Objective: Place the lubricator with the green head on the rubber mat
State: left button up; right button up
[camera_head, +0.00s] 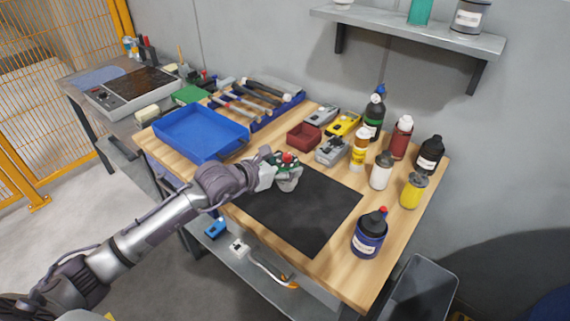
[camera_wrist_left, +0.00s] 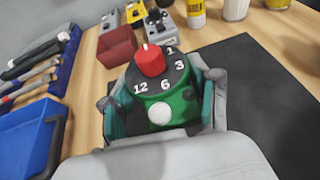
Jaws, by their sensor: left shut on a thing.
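The lubricator with the green head shows a red knob and a black dial with white numbers in the left wrist view (camera_wrist_left: 168,100); in the head view its red knob and green top (camera_head: 287,160) show above my gripper. My left gripper (camera_head: 285,178) is shut around its green head, with one finger on each side. The black rubber mat (camera_head: 308,215) lies flat on the wooden workbench. The lubricator is at the mat's back left part. Its lower body is hidden, and I cannot tell whether it touches the mat. My right gripper is not in view.
A blue tray (camera_head: 200,133) is left of the mat and a red bin (camera_head: 303,136) behind it. Several bottles stand along the right side, with a blue bottle (camera_head: 368,236) near the mat's right edge. Most of the mat is bare.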

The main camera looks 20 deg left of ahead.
pick_arm(q)
jog(key=o, duration=1.3)
jog(key=shift+f, duration=0.1)
jog(key=shift+s+a, duration=0.15)
jog(key=shift+s, duration=0.2)
jog(key=b+v, duration=0.2)
jog(key=v, duration=0.9)
jog(key=shift+s+r, duration=0.1)
jog(key=shift+r, duration=0.15)
